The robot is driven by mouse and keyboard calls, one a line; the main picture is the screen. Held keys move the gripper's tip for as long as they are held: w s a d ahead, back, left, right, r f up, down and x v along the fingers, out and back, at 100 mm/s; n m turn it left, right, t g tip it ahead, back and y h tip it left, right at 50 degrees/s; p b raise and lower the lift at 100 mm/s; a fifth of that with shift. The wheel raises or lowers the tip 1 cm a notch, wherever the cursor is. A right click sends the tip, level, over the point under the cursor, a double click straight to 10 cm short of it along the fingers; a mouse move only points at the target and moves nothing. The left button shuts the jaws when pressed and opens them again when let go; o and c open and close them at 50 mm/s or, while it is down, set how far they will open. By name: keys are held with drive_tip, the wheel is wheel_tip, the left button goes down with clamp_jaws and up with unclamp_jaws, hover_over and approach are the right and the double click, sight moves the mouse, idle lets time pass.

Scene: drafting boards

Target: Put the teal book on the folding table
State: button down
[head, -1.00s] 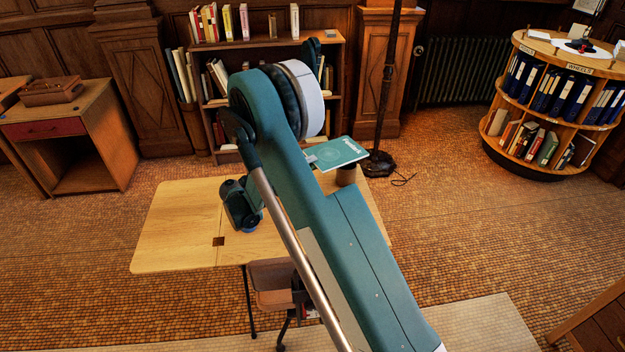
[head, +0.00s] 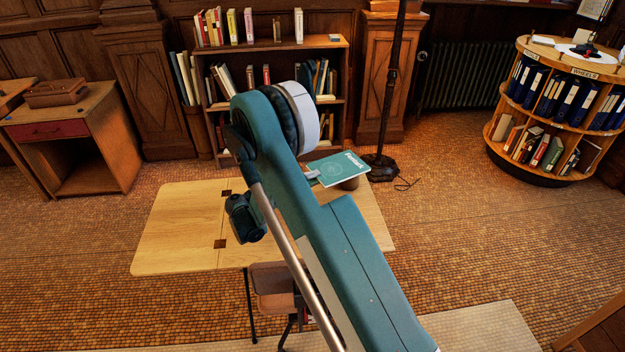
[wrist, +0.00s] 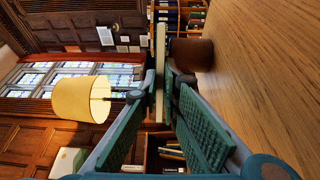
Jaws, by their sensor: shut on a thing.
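The teal book (head: 343,169) is held flat above the right back part of the folding table (head: 180,225). In the wrist view the book (wrist: 160,70) shows edge-on, roughly parallel to the tabletop (wrist: 265,60), with a gap between them. My gripper (wrist: 161,88) is shut on its near edge. In the head view my arm hides most of the gripper; a grey fingertip (head: 312,174) shows at the book's left edge. Part of the tabletop is hidden behind my arm.
A brown round container (head: 350,184) stands on the table, partly covered by the book; it also shows in the wrist view (wrist: 192,53). The table's left half is clear. A chair (head: 272,288) stands at the front edge. A dark lamp pole (head: 390,90) rises behind.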

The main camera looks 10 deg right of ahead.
drive_tip(key=shift+f+b, duration=0.45)
drive_tip(key=shift+f, duration=0.2)
idle(0.3)
drive_tip(key=c, duration=2.6)
unclamp_jaws()
drive_tip(key=shift+o, duration=0.2)
drive_tip(key=shift+r, duration=0.15)
drive_tip(key=p+v, duration=0.3)
drive_tip(key=v, duration=0.9)
drive_tip(key=shift+r+p, duration=0.4)
drive_tip(key=shift+r, duration=0.15)
drive_tip(key=shift+w+r, duration=0.1)
